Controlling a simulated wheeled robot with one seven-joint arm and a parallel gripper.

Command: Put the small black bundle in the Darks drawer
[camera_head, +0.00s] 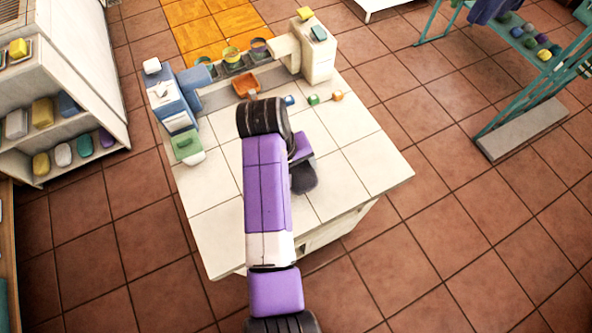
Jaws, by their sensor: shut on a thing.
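My purple and black arm reaches over the white tiled counter (350,165). My gripper (302,163) is at its far end, pointing down, mostly hidden by the wrist. A dark, rounded shape, which looks like the small black bundle (304,180), shows at the gripper, over the middle of the counter. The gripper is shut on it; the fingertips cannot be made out. No drawer label is readable, so I cannot tell which one is Darks. The counter's front (328,232) has panels below the top, partly hidden by my arm.
A blue and white stack (178,100) with a green piece (186,145) stands at the counter's left. A white shelf (60,90) stands left. The counter's right side is clear.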

